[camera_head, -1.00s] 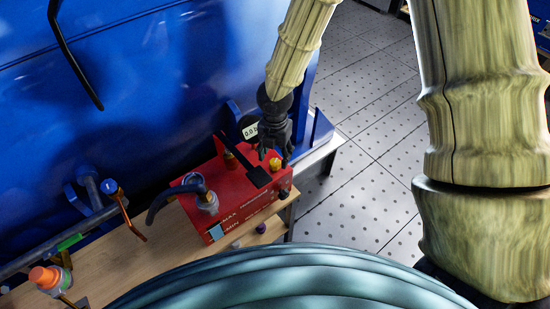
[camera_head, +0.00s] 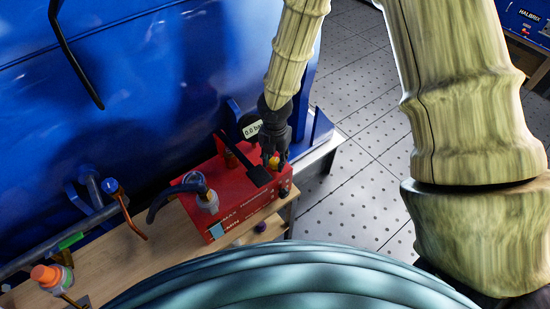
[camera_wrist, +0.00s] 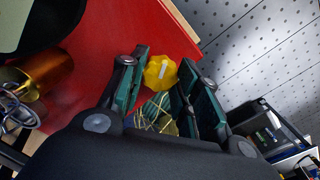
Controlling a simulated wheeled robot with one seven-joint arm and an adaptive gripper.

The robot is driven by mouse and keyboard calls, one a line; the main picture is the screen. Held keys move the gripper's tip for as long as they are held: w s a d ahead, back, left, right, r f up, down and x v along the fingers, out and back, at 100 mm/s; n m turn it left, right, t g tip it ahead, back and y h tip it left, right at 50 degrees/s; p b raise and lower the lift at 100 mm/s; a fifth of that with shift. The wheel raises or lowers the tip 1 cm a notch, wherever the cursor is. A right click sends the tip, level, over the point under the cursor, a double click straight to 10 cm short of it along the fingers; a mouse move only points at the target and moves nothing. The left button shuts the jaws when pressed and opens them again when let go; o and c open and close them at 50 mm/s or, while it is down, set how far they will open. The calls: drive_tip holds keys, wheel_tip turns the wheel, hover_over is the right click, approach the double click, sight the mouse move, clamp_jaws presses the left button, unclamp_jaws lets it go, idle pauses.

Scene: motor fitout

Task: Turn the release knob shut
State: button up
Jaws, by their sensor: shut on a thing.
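The release knob is yellow and lobed with a pale pointer mark, on top of the red hand pump at its right end. In the wrist view the knob (camera_wrist: 158,76) sits between the two finger ends of my gripper (camera_wrist: 163,74). In the head view my gripper (camera_head: 275,157) points down over the knob (camera_head: 273,163), which shows partly behind the fingers. The fingers are shut on the knob. The red pump body (camera_head: 236,196) stands on a wooden bench.
A black lever (camera_head: 256,170) lies across the pump top close left of my gripper. A hose fitting (camera_head: 206,200) rises from the pump's left end. A gauge display (camera_head: 252,129) is behind. A blue tank wall (camera_head: 170,80) fills the back.

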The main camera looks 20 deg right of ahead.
drive_tip(key=shift+m, duration=0.3)
drive_tip(key=m, duration=0.5)
drive_tip(key=shift+m, duration=0.3)
drive_tip(key=m, duration=1.1)
drive_tip(key=shift+m, duration=0.4)
drive_tip(key=m, duration=0.5)
drive_tip(key=shift+m, duration=0.4)
drive_tip(key=o, duration=1)
